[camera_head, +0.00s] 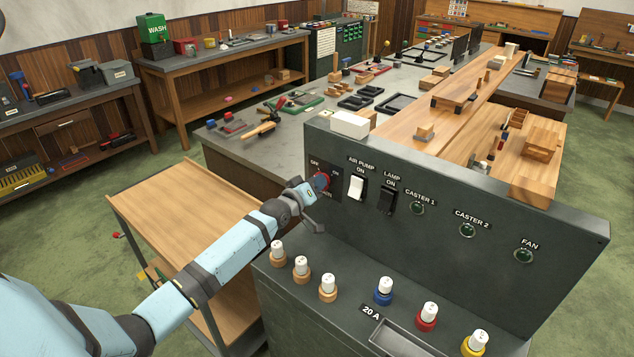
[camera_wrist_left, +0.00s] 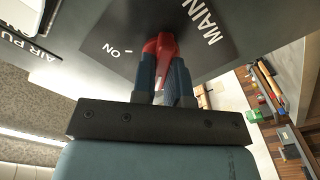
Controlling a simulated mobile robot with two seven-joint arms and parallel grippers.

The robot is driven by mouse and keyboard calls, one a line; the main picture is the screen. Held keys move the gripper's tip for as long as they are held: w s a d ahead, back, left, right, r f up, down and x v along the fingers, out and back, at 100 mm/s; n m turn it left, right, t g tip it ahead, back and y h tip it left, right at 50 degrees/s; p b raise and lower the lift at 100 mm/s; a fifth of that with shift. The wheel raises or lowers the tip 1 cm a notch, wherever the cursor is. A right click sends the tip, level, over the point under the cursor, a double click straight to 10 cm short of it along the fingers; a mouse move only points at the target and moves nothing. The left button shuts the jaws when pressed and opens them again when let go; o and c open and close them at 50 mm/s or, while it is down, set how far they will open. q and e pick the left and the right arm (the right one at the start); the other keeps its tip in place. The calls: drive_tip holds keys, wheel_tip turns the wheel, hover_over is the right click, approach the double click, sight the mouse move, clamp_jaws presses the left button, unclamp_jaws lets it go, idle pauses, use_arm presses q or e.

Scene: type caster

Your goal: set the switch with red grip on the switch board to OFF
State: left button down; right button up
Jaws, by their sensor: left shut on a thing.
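The switch board (camera_head: 450,215) is a dark grey upright panel with labels. The switch with the red grip (camera_head: 321,181) sits at its left end on a dark plate marked OFF and ON. In the left wrist view the red grip (camera_wrist_left: 160,46) shows between the fingers, beside the words ON and MAIN. My left gripper (camera_head: 317,187) is at this switch, shut on the red grip; its two fingers (camera_wrist_left: 166,72) lie on either side of it. The fingers partly hide the grip, and I cannot tell which mark it points at. My right gripper is in neither view.
Right of the red grip are the AIR PUMP switch (camera_head: 356,187), the LAMP switch (camera_head: 387,201) and several green indicator lamps (camera_head: 417,208). White-capped fuses (camera_head: 383,291) stand on the ledge below. A wooden cart (camera_head: 185,215) is at left; a white block (camera_head: 350,124) sits behind the panel.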

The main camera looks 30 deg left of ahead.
use_arm(q)
drive_tip(key=shift+n, duration=0.7)
drive_tip(key=c, duration=1.1)
unclamp_jaws()
drive_tip(key=shift+c, duration=0.2)
drive_tip(key=s+a+b, duration=0.1)
drive_tip(key=s+b, duration=0.1)
drive_tip(key=s, duration=1.1)
drive_tip(key=shift+s, duration=0.4)
